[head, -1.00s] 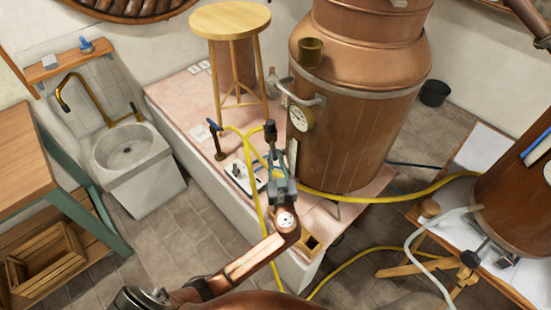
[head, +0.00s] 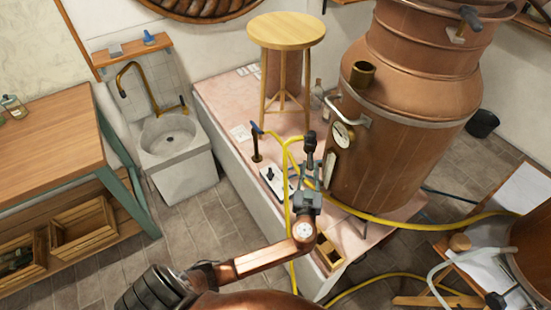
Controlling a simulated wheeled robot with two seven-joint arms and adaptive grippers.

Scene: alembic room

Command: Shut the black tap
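The black tap (head: 310,140) appears as a small dark upright piece above my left gripper, where one branch of the yellow hose ends. My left gripper (head: 308,168) is grey-green and points away from me over the pink-topped platform. In this view its fingers overlap the area just below the dark piece. I cannot tell whether they touch it, and the finger gap is too small to read. My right gripper is not in view.
The large copper still (head: 395,155) with a dial gauge stands close on the right. A wooden stool (head: 286,32) stands behind on the platform (head: 225,100). Yellow hose (head: 400,222) runs past the gripper. A white sink (head: 170,145) and wooden table (head: 45,145) are left.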

